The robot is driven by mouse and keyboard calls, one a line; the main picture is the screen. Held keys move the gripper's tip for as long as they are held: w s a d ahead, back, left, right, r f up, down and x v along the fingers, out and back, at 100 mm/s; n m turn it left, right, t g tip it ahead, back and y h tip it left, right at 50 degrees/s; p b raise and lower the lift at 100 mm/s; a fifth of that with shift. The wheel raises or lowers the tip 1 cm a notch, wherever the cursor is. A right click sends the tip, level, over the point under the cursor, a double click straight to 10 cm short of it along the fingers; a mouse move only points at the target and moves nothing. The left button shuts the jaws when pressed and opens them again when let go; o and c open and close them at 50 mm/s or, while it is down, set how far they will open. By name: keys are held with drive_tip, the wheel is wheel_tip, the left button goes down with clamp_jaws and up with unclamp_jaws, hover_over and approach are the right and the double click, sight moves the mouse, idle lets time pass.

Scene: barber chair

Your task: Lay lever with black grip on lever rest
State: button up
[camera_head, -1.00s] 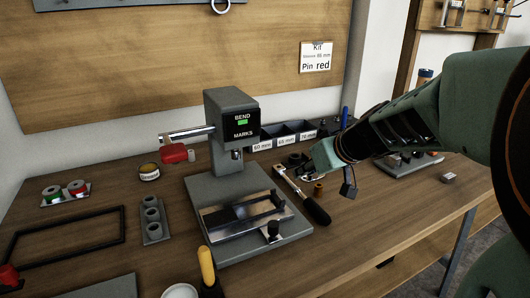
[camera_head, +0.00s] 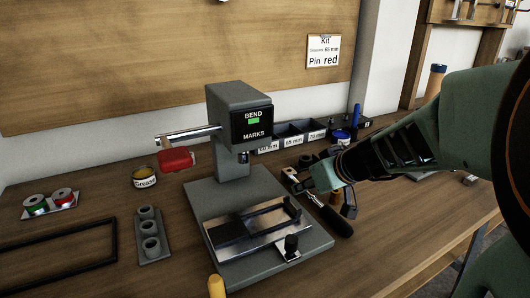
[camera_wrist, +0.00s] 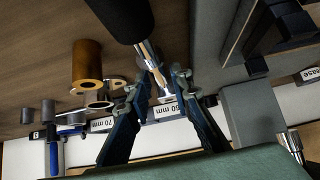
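The lever with black grip lies on the bench to the right of the bending press. Its black grip (camera_head: 336,222) points toward the front right, and it also shows at the top of the wrist view (camera_wrist: 122,15). In the wrist view its bright metal shaft (camera_wrist: 148,55) runs down between the fingertips of my gripper (camera_wrist: 160,80). The fingers are apart, with gaps seen beside the shaft. In the head view my gripper (camera_head: 302,187) is low over the shaft, which it partly covers. I cannot pick out the lever rest with certainty.
The grey press (camera_head: 240,140) with a red-gripped arm (camera_head: 176,159) stands close left. Labelled bins (camera_head: 292,141) are behind. The bench front right is clear.

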drive_tip(key=shift+w+f, duration=0.1)
drive_tip(key=shift+c, duration=0.3)
clamp_jaws()
drive_tip(key=shift+r, duration=0.2)
